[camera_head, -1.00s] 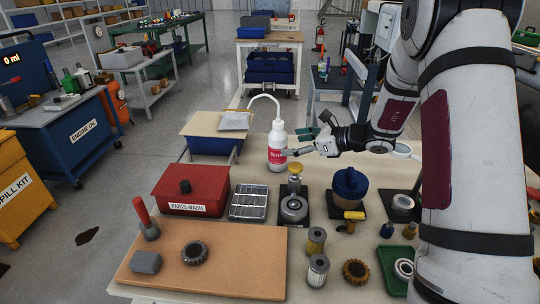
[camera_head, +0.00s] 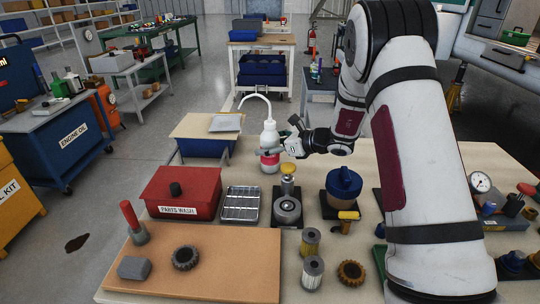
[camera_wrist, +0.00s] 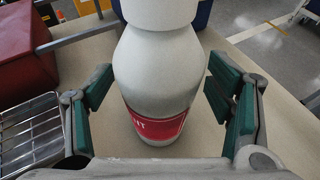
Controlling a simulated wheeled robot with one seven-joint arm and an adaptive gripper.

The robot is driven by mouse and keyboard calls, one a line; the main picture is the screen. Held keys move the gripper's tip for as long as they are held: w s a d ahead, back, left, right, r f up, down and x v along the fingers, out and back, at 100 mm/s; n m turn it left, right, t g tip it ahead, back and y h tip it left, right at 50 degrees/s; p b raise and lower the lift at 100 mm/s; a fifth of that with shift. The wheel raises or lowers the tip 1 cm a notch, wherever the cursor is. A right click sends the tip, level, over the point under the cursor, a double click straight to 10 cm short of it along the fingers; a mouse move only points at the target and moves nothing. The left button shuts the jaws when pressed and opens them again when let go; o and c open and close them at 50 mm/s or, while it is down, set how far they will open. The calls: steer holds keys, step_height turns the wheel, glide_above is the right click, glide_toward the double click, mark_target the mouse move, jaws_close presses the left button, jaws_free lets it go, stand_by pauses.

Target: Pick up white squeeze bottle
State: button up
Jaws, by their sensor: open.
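The white squeeze bottle (camera_head: 269,136) has a red label and a bent white spout. It stands upright near the far edge of the workbench. In the wrist view the bottle (camera_wrist: 158,75) fills the middle, its top cut off by the frame. My gripper (camera_head: 272,155) reaches in from the right at label height. In the wrist view my gripper (camera_wrist: 161,110) is open, with one green-padded finger on each side of the bottle. A gap shows between each pad and the bottle.
A red parts wash box (camera_head: 181,192) and a metal tray (camera_head: 241,204) lie nearer, to the left. A round metal part (camera_head: 287,211) and a blue-lidded jar (camera_head: 344,187) stand in front of the bottle. A blue bin (camera_head: 205,148) is just left of it.

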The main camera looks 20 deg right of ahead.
steer(key=c, duration=0.9)
steer(key=shift+c, duration=0.2)
steer(key=shift+r, duration=0.2)
